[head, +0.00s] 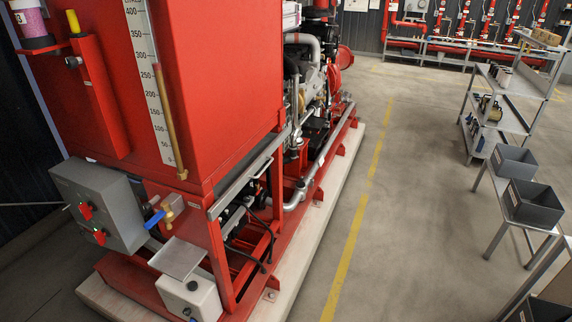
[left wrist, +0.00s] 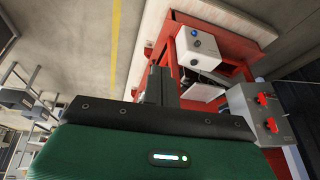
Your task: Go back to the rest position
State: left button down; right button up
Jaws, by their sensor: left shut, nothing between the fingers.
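My left gripper (left wrist: 158,82) shows only in the left wrist view, with its dark fingers together and nothing between them. Its fingers point toward the red pump frame (left wrist: 176,45), and I cannot tell the exact gap. Neither gripper shows in the head view. There the red fire pump unit (head: 215,90) fills the left side, with a white level scale (head: 150,80) on its tank. A grey box with red switches (head: 98,208), a blue-handled brass valve (head: 160,214) and a white box (head: 190,295) sit low on it.
The pump stands on a pale plinth (head: 323,205). A yellow line (head: 358,215) runs along the clear grey floor to its right. Shelving (head: 500,118) and a bench with dark bins (head: 533,203) stand at the right. Red pipework (head: 405,42) lines the back wall.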

pick_arm(q)
jog(key=s+f+g+b, duration=0.1)
jog(key=s+f+b, duration=0.2)
jog(key=f, duration=1.8)
jog(key=s+f+g+b, duration=0.2)
jog(key=s+f+b, duration=0.15)
jog(key=f, duration=1.75)
jog(key=s+a+f+b, duration=0.3)
jog(key=s+f, duration=1.5)
jog(key=f, duration=0.1)
jog(key=shift+f+g, duration=0.3)
jog(key=shift+f, duration=0.1)
